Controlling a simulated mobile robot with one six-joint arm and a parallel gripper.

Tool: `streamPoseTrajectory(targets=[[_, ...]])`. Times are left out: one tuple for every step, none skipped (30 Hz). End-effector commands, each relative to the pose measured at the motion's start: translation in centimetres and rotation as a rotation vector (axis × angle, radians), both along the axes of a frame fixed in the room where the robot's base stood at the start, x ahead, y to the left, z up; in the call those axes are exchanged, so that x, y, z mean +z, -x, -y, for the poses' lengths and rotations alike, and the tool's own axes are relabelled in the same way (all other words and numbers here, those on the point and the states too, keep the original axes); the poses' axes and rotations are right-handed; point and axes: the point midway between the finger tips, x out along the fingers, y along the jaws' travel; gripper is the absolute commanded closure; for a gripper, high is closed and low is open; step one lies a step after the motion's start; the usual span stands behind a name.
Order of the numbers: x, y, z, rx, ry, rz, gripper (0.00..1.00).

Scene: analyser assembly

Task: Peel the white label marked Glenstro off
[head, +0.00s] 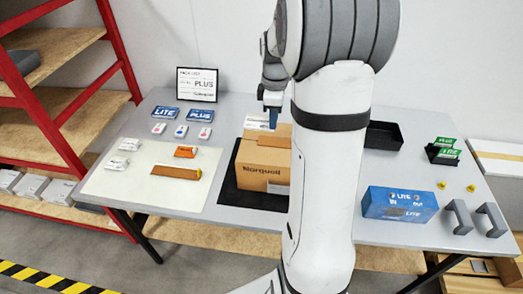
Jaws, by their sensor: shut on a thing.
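My gripper (272,106) points down above the back part of a brown carton (264,163) marked with a word like Norquell. It is shut on a small dark blue thing (273,120), only partly visible. A white label or sheet (255,122) shows just left of the jaws, at the back edge of the carton's top; its print is too small to read. Another small white label (278,188) is low on the carton's front, partly hidden by my arm. I cannot tell which, if either, reads Glenstro. My arm covers the carton's right side.
The carton stands on a black mat (226,190) on a grey table (230,108). A white mat (120,192) at left holds small packs and a brown strip. A blue LITE box (399,204), a black tray (383,136) and grey handles (459,217) lie at right.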

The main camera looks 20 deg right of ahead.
Motion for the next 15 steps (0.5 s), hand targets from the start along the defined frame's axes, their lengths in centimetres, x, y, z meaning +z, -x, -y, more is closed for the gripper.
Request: streamPoseTrajectory(targets=[[0.74,-0.02,0.01,0.000,0.001,0.001,1.00],[0.93,-0.02,0.01,0.000,0.001,0.001,1.00],[1.12,-0.02,0.01,0.000,0.001,0.001,1.00],[1.21,-0.02,0.01,0.000,0.001,0.001,1.00],[1.24,-0.01,0.00,0.000,0.001,0.001,1.00],[1.24,-0.01,0.01,0.000,0.001,0.001,1.00],[1.21,-0.01,0.01,0.000,0.000,0.000,1.00],[1.17,-0.01,0.01,0.000,0.000,0.000,1.00],[1.14,-0.01,0.01,0.000,0.000,0.000,1.00],[1.14,-0.01,0.01,0.000,0.000,0.000,1.00],[1.13,-0.01,0.01,0.000,0.000,0.000,1.00],[1.13,-0.01,0.01,0.000,0.000,0.000,1.00],[1.12,0.03,-0.01,0.000,0.000,0.000,1.00],[1.11,0.11,-0.02,0.000,0.000,0.000,1.00],[1.09,0.29,-0.07,0.000,0.000,0.000,1.00]])
